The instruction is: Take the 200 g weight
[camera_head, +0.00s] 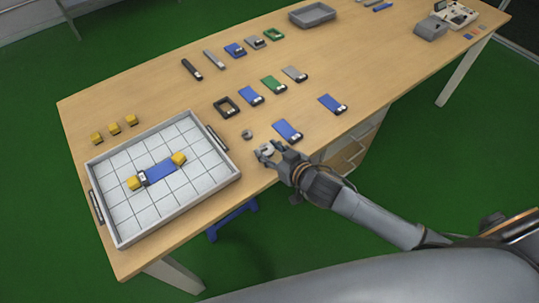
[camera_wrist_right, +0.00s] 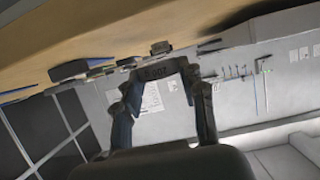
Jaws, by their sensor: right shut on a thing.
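My right gripper (camera_head: 266,153) reaches in from the lower right to the table's front edge. It is shut on a small grey weight (camera_head: 267,149). In the right wrist view the weight (camera_wrist_right: 158,71) sits between the two fingertips and shows a marking that looks like 200. In that view it appears held clear of the tabletop. A second small grey weight (camera_head: 247,134) stands on the table just left of the gripper, apart from it. My left gripper is not in view.
A white gridded tray (camera_head: 122,217) at the left holds a blue device (camera_head: 161,172) between two yellow blocks. Several yellow blocks (camera_head: 115,127) stand behind it. A blue device (camera_head: 287,131) lies close to the gripper. Several more devices and a grey bin (camera_head: 312,15) lie farther back.

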